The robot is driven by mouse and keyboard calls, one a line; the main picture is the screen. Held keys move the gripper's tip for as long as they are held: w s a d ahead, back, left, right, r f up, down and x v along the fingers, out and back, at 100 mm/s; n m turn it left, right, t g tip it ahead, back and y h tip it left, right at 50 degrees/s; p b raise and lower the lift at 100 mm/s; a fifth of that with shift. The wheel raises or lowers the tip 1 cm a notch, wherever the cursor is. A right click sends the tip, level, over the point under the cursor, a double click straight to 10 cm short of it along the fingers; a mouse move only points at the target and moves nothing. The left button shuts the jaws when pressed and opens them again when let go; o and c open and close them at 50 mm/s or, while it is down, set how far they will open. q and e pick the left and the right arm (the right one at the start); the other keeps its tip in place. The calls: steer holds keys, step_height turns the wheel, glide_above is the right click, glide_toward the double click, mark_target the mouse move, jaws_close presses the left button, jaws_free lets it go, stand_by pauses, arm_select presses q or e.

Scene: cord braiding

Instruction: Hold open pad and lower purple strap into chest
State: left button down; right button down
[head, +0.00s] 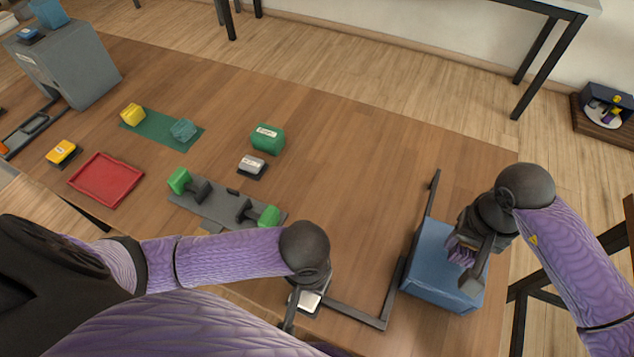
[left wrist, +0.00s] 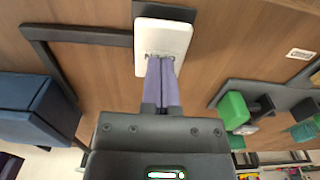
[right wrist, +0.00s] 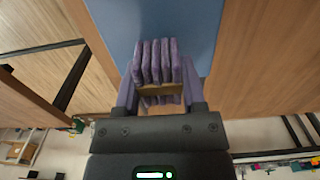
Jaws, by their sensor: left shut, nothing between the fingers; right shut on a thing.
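The white open pad (head: 308,301) lies on the table on a dark base, and it also shows in the left wrist view (left wrist: 178,36). My left gripper (left wrist: 161,60) is shut and empty, its fingertips down at the pad and seemingly touching it. The blue chest (head: 432,262) stands at the table's right. My right gripper (right wrist: 158,88) is shut on the folded purple strap (right wrist: 155,60), which also shows in the head view (head: 461,254). The strap is over the chest, with the blue surface (right wrist: 150,18) behind it. I cannot tell its height or whether any strap is inside.
A dark bar frame (head: 360,317) runs between the pad and chest. A grey rack with green-ended handles (head: 222,204), a green block (head: 267,138), a white pad (head: 252,165) and a red tray (head: 106,180) lie to the left. The table's middle is clear.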

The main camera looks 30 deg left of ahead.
arm_select(q)
steer(key=shift+f, duration=0.95)
arm_select(e)
steer(key=shift+f, duration=3.45)
steer(key=shift+c, duration=0.5)
jaws_free()
step_height(320, 180, up, 10)
steer(key=shift+r, duration=0.1)
